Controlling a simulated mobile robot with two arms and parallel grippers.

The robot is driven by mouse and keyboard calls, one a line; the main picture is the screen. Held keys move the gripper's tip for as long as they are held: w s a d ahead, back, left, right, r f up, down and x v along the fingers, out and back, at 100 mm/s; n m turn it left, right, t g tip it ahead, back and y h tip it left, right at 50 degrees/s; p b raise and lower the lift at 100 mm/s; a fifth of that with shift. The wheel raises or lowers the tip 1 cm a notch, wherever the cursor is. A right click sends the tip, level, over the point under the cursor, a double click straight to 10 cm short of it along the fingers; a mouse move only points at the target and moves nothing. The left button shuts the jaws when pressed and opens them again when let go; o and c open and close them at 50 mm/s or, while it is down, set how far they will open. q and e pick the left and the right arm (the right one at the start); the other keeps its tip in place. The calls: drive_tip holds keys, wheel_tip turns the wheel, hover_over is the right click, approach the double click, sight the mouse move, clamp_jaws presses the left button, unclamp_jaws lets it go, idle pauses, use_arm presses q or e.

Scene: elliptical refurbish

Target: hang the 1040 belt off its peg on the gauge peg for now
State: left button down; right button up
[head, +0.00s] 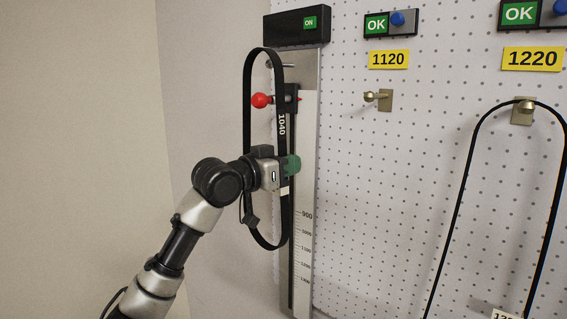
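The 1040 belt (247,120) is a tall, narrow black loop with a white "1040" on its right strand. It is upright in front of the gauge (304,190), a grey upright scale. The gauge peg (279,65) shows near the top of the loop. The belt's top arch is a little above the peg, so it does not look to rest on it. My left gripper (288,166), with green fingertips, is at the right strand below the number and appears shut on it. The fingertip contact is partly hidden. My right gripper is out of view.
A red knob (261,100) on the gauge's slider shows inside the loop's outline. The 1120 peg (380,98) is bare. Another belt (467,180) hangs on the 1220 peg (522,112). Left of the gauge is plain wall.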

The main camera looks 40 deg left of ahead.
use_arm(q)
drive_tip(key=w, duration=0.1)
drive_tip(key=w+p, duration=0.1)
drive_tip(key=w, duration=0.1)
drive_tip(key=w+f, duration=0.1)
drive_tip(key=w, duration=0.1)
drive_tip(key=shift+w+d, duration=0.15)
drive_tip(key=shift+d, duration=0.1)
drive_tip(key=shift+w+f, duration=0.15)
drive_tip(key=shift+f, duration=0.4)
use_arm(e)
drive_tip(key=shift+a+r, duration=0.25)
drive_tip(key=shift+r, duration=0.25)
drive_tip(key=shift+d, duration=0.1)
use_arm(q)
drive_tip(key=c, duration=1.2)
unclamp_jaws()
